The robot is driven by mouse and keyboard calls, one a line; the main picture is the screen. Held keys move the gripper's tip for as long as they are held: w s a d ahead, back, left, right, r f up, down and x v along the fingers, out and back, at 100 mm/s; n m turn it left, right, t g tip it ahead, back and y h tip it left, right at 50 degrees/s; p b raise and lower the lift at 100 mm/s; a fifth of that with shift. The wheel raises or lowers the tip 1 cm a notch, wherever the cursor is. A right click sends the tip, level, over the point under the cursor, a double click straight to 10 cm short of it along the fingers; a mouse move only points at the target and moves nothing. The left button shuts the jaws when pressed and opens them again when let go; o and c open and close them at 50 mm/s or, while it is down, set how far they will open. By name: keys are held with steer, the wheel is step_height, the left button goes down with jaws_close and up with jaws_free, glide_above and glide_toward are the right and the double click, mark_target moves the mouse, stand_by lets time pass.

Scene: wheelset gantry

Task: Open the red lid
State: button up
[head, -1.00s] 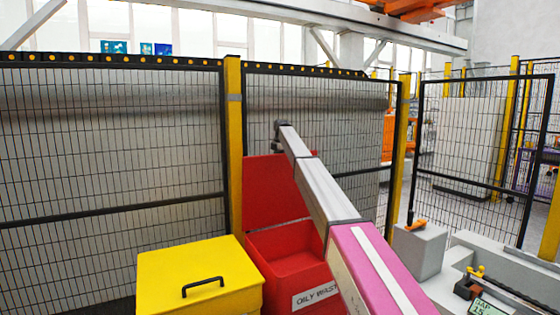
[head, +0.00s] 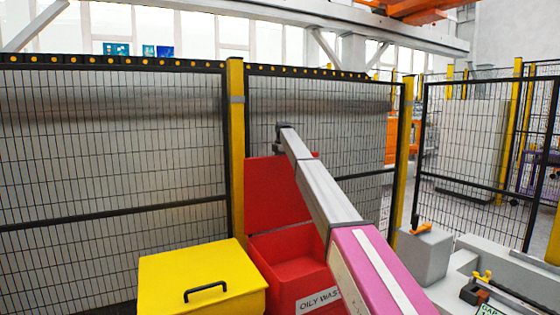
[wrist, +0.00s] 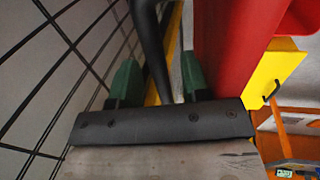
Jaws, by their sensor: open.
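The red lid (head: 275,195) stands raised, close to upright, at the back of the red bin (head: 297,262) labelled for oily waste. The bin's inside shows in front of it. My gripper (head: 283,130) is at the far end of my arm, above and behind the lid's top edge; its fingers are too small to make out there. In the wrist view, the gripper (wrist: 160,80) has two green fingers set apart. The lid's red face (wrist: 232,50) is just right of the fingers. My arm hides part of the bin.
A yellow bin (head: 203,282) with a black handle stands left of the red one. A mesh fence (head: 110,150) with a yellow post (head: 237,150) runs close behind both. A grey block (head: 424,252) and machinery lie to the right.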

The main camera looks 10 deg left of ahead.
steer(key=shift+s+f, duration=0.1)
steer(key=shift+f, duration=0.1)
step_height(320, 180, up, 11)
steer(key=s+d, duration=0.1)
steer(key=shift+s, duration=0.3)
steer(key=shift+d, duration=0.1)
